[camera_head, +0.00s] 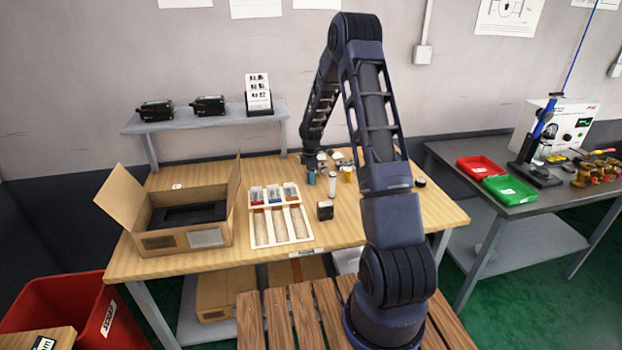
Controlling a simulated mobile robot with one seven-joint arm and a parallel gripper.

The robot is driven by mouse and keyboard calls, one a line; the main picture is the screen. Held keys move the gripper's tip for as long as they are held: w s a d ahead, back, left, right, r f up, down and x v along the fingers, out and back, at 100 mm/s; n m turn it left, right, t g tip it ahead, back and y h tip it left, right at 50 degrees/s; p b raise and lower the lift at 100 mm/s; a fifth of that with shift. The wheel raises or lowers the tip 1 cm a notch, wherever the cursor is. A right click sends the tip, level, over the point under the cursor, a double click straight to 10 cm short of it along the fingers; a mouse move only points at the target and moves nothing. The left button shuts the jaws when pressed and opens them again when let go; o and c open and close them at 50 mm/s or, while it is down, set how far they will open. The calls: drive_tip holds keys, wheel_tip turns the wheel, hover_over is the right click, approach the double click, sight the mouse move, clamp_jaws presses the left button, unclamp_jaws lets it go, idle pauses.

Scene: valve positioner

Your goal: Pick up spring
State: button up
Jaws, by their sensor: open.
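My gripper (316,166) is at the end of my arm, low over the back middle of the wooden table (410,214). It is open; its fingers are small and partly hidden among the things there. I cannot make out a spring for certain in this view. Close to the gripper are a small teal cylinder (311,178), a pale upright cylinder (332,186) and a small yellow item (347,174). I cannot tell whether the gripper touches any of them.
A white sectioned tray (278,243) and a black block (325,211) are in front of the gripper. An open cardboard box (187,240) stands at left, below a grey shelf (205,119). A grey side table (500,150) with red (480,168) and green (508,190) trays stands at right.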

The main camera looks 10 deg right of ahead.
drive_tip(key=shift+f, duration=0.55)
drive_tip(key=shift+c, duration=0.4)
drive_tip(key=c, duration=1)
